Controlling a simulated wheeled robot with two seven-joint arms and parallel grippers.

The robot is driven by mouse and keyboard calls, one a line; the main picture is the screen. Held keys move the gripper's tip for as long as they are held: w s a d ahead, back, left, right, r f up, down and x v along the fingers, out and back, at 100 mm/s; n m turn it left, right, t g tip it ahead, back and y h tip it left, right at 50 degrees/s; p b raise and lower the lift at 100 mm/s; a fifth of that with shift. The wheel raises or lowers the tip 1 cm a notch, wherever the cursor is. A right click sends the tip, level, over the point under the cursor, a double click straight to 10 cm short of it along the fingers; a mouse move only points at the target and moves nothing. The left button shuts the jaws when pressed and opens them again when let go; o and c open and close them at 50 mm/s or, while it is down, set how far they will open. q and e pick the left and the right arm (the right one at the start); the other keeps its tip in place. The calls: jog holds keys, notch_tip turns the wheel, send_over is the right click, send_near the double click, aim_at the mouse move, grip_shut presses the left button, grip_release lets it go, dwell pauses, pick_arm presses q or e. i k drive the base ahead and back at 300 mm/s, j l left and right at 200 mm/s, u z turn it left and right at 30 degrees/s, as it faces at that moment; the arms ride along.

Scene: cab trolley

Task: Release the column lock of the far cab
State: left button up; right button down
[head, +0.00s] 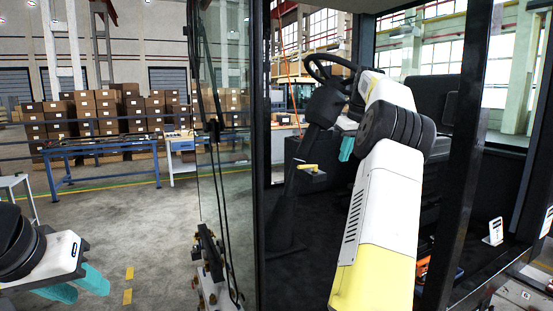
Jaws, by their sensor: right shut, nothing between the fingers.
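The cab (262,200) has a dark frame and an open side. Inside, a black steering wheel (322,72) tops a dark, tilted steering column (300,195). A small yellow lever (307,167) sticks out from the column partway down; it looks like the column lock, and its exact setting cannot be told. My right arm reaches into the cab. My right gripper (346,149), with teal fingers, is shut and empty, right of the column and a little above the yellow lever, apart from it. My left gripper (77,285) is at the lower left outside the cab, fingers apart and empty.
A glass door panel (222,170) stands left of the cab opening. A dark post (465,150) and the seat (432,95) are right of my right arm. A blue-framed table (100,148) and stacked boxes (100,108) stand behind. The floor at left is mostly clear.

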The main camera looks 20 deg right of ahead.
aim_at(315, 167)
jog(key=i, duration=1.1)
